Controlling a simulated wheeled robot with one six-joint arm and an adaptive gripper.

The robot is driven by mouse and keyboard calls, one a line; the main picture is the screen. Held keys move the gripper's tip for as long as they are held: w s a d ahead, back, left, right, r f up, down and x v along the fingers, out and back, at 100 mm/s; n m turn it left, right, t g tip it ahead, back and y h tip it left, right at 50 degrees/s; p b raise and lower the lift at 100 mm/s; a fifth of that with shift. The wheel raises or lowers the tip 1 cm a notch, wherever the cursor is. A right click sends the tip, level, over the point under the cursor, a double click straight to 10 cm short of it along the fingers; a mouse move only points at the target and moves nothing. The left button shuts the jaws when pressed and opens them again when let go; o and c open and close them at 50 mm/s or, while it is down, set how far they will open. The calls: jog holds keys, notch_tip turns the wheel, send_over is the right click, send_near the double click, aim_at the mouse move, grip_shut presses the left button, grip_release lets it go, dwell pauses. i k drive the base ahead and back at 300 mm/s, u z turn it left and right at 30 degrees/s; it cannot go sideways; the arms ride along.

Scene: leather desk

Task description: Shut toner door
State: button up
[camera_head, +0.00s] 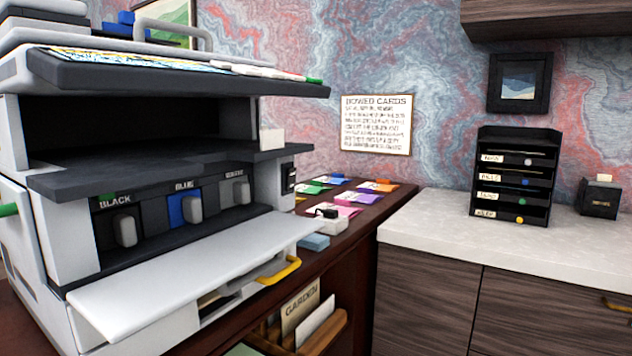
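The toner door (190,265) is a white flap on the front of a large grey and white printer (70,230). It hangs open, folded down and sticking out nearly level towards me. Behind it the toner bay shows several cartridge slots. A grey handle (125,232) sits under the label BLACK, and a blue cartridge (185,208) sits under the label BLUE. Another grey handle (241,193) stands at the right under a label too small to read surely. My gripper is not in view.
A yellow handle (280,271) shows just below the door's right end. Coloured cards (345,211) and a blue block (314,242) lie on the dark desk to the right. A pale counter (430,232) holds a black drawer rack (513,178). Open air lies before the door.

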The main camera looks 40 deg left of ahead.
aim_at(120, 305)
jog(key=z, duration=1.45)
jog(key=i, duration=0.1)
jog(key=u, duration=3.85)
jog(key=k, duration=0.25)
